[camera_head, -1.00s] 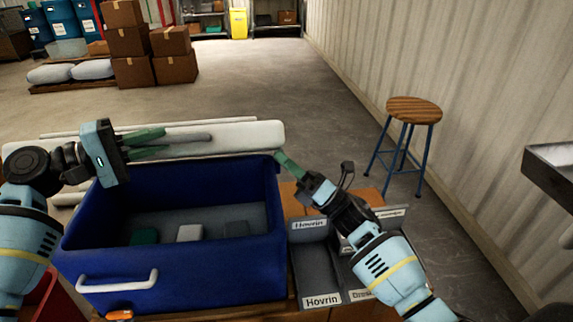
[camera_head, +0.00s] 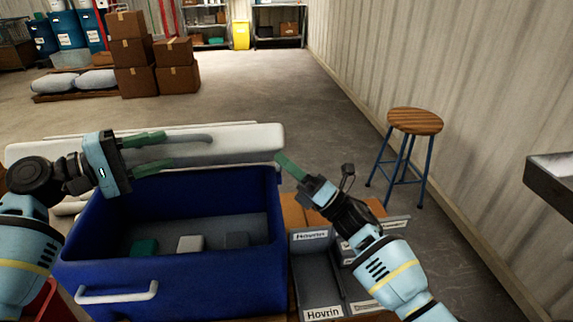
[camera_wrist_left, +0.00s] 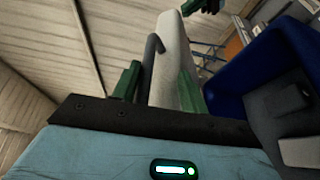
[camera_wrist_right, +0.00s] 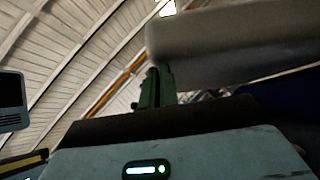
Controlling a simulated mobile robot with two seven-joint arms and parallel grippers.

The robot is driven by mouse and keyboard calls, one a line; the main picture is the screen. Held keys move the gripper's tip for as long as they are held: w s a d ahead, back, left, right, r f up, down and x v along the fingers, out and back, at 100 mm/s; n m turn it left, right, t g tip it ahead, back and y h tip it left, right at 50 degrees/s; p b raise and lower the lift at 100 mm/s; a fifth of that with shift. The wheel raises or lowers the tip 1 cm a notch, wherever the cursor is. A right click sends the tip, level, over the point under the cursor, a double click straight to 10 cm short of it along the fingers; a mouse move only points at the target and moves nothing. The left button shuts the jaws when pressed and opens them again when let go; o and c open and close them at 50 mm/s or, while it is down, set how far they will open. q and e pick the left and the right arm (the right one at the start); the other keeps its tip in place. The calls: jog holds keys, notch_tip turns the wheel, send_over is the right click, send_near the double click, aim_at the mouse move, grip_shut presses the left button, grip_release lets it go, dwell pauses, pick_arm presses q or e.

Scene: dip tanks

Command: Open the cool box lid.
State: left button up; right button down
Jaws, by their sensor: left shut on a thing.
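The blue cool box (camera_head: 180,278) stands open at the left front in the head view. Its pale lid (camera_head: 262,138) is tipped up at the back edge, with a grey bar handle (camera_head: 197,138) on it. My left gripper (camera_head: 170,152) is at the lid, shut on the handle, with a green finger either side. In the left wrist view the handle (camera_wrist_left: 151,65) and lid (camera_wrist_left: 172,55) show between the fingers. My right gripper (camera_head: 281,159) is shut and empty, its tip by the lid's right end; the right wrist view shows the lid (camera_wrist_right: 235,45) close above its fingers.
Small blocks, including a pale one (camera_head: 190,244), lie inside the box. Labelled grey bins (camera_head: 316,275) stand right of it. A white handle (camera_head: 118,293) is on the box front. A wooden stool (camera_head: 414,121) stands at the right.

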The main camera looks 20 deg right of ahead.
pick_arm(q)
jog(key=s+a, duration=0.2)
jog(key=a, duration=0.9)
jog(key=shift+s+a, duration=0.2)
jog(key=shift+a, duration=0.2)
